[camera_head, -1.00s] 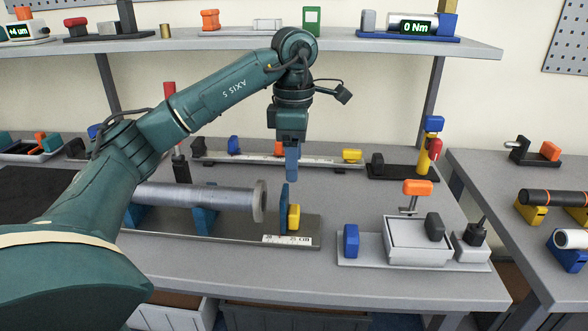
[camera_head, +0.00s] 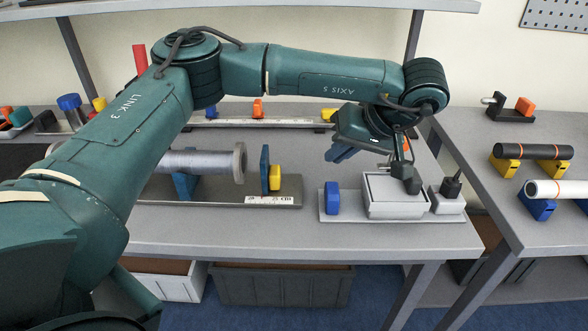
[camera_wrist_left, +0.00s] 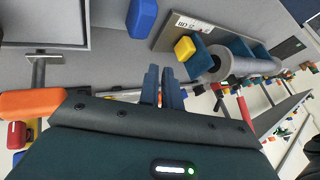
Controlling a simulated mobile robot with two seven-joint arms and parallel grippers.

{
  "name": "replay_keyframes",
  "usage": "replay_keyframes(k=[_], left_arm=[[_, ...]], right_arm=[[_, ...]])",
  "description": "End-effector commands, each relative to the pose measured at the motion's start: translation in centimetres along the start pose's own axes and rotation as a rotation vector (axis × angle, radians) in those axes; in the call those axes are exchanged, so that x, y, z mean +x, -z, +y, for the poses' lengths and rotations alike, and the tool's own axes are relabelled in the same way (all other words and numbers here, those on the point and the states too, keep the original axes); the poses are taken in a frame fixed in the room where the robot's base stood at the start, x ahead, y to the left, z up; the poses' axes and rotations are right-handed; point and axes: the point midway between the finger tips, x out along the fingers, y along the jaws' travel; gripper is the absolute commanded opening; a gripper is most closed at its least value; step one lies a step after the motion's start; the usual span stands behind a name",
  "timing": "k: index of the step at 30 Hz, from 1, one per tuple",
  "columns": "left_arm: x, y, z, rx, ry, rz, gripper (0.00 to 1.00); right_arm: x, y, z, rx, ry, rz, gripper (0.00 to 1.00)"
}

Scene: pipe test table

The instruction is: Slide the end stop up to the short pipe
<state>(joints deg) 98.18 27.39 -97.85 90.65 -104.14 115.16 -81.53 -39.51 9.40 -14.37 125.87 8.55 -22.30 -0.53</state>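The end stop (camera_head: 265,170) is an upright blue plate with a yellow block on its right side, on a dark rail with a white scale strip. The short pipe (camera_head: 195,161), grey with flanged ends, lies left of it on blue supports, partly behind my arm. A narrow gap separates the pipe's right flange from the stop. My left gripper (camera_head: 338,153) is right of and above the stop, clear of it, over the grey tray fixture. In the left wrist view its fingers (camera_wrist_left: 161,76) are close together with nothing between them; the pipe (camera_wrist_left: 240,66) appears beyond. My right gripper is out of view.
Below the gripper is a fixture with a blue block (camera_head: 332,198), a pale box (camera_head: 396,209) and dark knobs. Another rail (camera_head: 220,122) lies at the back. A separate table at right holds a black pipe (camera_head: 533,151) and a white pipe (camera_head: 560,189).

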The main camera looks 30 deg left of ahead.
Motion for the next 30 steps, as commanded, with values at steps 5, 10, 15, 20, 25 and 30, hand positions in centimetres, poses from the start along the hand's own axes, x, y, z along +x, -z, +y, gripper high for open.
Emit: replay_keyframes(k=[5, 10, 15, 20, 25, 30], left_arm=[[1.2, -0.1, 0.1, 0.04, 0.014, 0.018, 0.0], [4.3, -0.1, 0.0, 0.039, 0.015, 0.015, 0.0], [8.1, 0.0, -0.1, 0.037, 0.015, 0.015, 0.0], [10.4, 0.3, -1.0, 0.035, 0.012, 0.016, 0.0], [11.4, 0.3, -2.9, 0.035, 0.012, 0.017, 0.0], [11.8, 0.3, -3.5, 0.035, 0.01, 0.017, 0.0]], right_arm=[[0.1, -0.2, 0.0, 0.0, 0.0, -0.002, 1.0], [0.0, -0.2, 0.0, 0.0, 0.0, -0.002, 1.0], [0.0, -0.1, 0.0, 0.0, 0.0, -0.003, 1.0], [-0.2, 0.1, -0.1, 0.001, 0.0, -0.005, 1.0], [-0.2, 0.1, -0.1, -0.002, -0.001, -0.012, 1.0], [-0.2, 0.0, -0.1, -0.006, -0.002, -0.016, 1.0]])
